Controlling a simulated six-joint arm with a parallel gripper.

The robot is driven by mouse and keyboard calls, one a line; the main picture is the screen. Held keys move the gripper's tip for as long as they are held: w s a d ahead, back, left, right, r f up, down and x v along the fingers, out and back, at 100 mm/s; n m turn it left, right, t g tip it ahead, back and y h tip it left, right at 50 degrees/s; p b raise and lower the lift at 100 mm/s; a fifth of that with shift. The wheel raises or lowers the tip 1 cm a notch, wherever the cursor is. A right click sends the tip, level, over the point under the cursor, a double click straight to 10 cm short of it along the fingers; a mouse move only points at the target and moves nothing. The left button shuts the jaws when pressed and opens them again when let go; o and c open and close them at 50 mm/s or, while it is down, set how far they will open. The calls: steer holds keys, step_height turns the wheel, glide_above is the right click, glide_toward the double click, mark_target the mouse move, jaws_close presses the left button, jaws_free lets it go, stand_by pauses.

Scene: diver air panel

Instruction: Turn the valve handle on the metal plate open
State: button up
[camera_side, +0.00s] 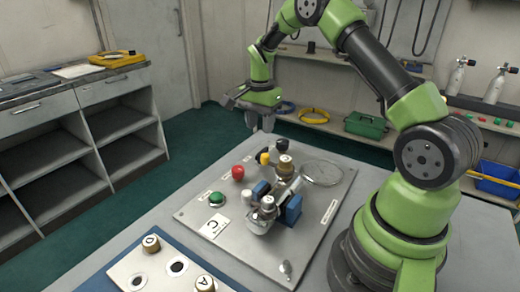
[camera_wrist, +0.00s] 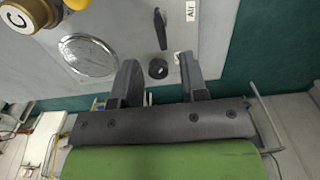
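The metal plate (camera_side: 200,215) lies on the table, crowded with fittings. In the wrist view a slim black handle (camera_wrist: 160,28) stands out from the plate (camera_wrist: 125,15), beside a white "Air" label (camera_wrist: 190,10). A small round black part (camera_wrist: 158,68) sits just below it in that view. A black knob-like part (camera_side: 282,144) shows at the plate's far edge in the side view; I cannot tell which of the two it is. My gripper (camera_side: 260,127) is above the far edge, apart from the plate. Its fingers (camera_wrist: 157,62) are spread with nothing held, the round black part showing between them.
A round gauge (camera_wrist: 88,52) and a brass knob marked C (camera_wrist: 22,15) lie left of the handle in the wrist view. Red (camera_side: 238,172) and green (camera_side: 217,197) knobs and blue blocks (camera_side: 292,209) stand on the plate. A blue-edged panel (camera_side: 125,268) lies at the front.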

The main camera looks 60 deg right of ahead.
mark_target(260, 153)
step_height(260, 153, down, 8)
steer(key=shift+f, duration=0.1)
steer(key=shift+c, duration=0.2)
jaws_close()
